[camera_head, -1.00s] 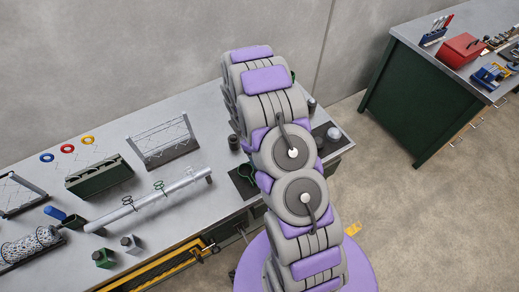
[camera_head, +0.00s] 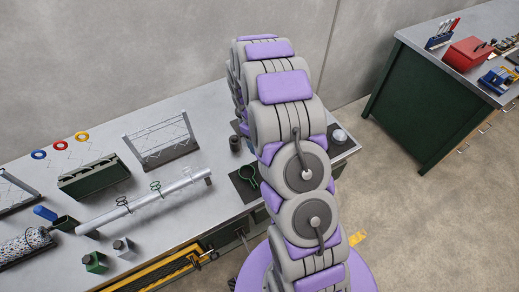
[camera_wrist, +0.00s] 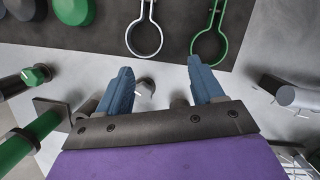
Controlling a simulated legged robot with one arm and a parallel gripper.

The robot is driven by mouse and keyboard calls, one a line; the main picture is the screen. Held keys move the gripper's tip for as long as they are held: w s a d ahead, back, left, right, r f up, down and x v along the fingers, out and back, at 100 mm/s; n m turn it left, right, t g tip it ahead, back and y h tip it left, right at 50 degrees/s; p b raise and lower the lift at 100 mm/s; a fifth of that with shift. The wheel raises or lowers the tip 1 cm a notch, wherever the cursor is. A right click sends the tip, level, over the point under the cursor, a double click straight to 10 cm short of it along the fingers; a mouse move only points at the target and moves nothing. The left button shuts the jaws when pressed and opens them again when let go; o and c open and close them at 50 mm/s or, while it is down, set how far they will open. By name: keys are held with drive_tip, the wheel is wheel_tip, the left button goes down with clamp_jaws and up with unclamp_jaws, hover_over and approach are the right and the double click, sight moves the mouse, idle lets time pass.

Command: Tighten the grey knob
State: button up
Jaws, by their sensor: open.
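My gripper (camera_wrist: 160,68) has two blue fingers spread apart, with nothing held between them in the wrist view. A small silver rounded part (camera_wrist: 146,87) shows below, between the fingers; I cannot tell if it is the knob. At the top left of the wrist view are a dark grey rounded piece (camera_wrist: 24,9) and a green rounded piece (camera_wrist: 74,10), apart from the fingers. I cannot tell for sure which piece is the grey knob. In the head view my arm hides the gripper.
A grey ring clamp (camera_wrist: 144,39) and a green ring clamp (camera_wrist: 209,46) lie on a dark mat ahead of the fingers. Green-ended rods are at left. In the head view, the bench (camera_head: 212,112) holds a long pipe (camera_head: 142,205), wire racks and small blocks. A second bench (camera_head: 425,100) stands right.

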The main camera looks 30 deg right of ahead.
drive_tip(key=w+d+r+t+y+b, duration=0.1)
drive_tip(key=w+d+r+t+b, duration=0.2)
drive_tip(key=w+r+b, duration=0.5)
drive_tip(key=f+b, duration=0.1)
drive_tip(key=f, duration=0.4)
drive_tip(key=f+b, duration=0.1)
drive_tip(key=f, duration=0.5)
drive_tip(key=f+b, duration=0.1)
drive_tip(key=f, duration=0.4)
drive_tip(key=shift+s+f, duration=0.15)
drive_tip(key=shift+s, duration=0.25)
drive_tip(key=shift+c, duration=0.2)
drive_tip(key=c, duration=1)
